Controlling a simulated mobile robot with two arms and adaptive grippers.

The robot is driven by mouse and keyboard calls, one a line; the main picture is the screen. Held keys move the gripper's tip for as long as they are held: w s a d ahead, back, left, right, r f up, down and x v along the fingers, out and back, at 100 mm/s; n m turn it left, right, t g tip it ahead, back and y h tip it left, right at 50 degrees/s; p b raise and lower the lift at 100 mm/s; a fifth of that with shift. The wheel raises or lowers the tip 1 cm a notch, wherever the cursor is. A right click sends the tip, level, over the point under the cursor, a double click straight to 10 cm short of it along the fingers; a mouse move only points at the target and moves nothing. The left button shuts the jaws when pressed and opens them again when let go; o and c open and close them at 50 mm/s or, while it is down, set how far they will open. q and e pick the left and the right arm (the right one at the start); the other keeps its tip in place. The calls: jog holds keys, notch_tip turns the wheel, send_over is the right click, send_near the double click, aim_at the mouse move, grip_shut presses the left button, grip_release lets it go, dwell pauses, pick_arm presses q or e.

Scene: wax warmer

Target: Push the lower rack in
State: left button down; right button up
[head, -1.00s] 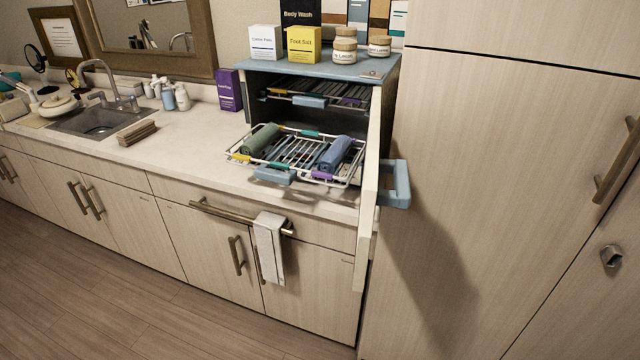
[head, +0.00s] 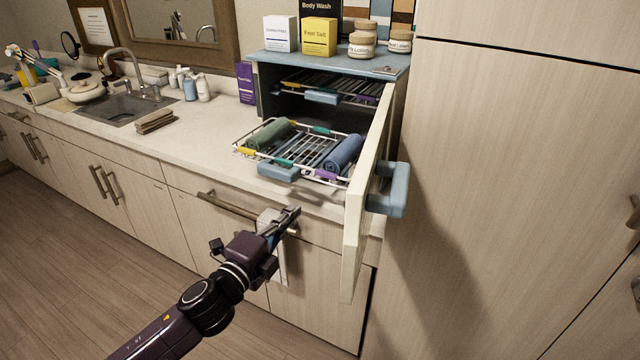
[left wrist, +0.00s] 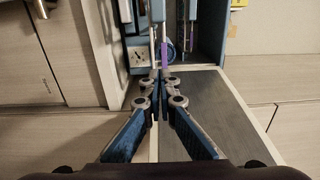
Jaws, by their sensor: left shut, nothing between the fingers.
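The lower rack (head: 300,158) is a wire rack pulled out of the blue wax warmer (head: 330,63), over the counter. It has a blue handle (head: 278,172) and colored clips, and it holds a green rolled towel (head: 268,134) and a blue rolled towel (head: 343,152). The upper rack (head: 330,90) sits inside the cabinet. My left gripper (head: 293,211) is in front of the counter, below and in front of the lower rack, apart from it. It is shut and empty, and it also shows in the left wrist view (left wrist: 160,76). My right gripper is not in view.
The warmer's open door (head: 362,190) stands to the right of the rack, with a blue handle (head: 388,188). A towel bar (head: 228,206) with a hanging towel is by my left gripper. Boxes and jars stand on the warmer.

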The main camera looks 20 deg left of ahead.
aim_at(324, 178)
pick_arm(q)
jog(key=w+p, duration=0.1)
jog(key=w, duration=0.3)
jog(key=w+p, duration=0.1)
jog(key=w, duration=0.3)
jog(key=w+d+p, duration=0.1)
jog(key=w, duration=0.2)
jog(key=shift+w, duration=0.95)
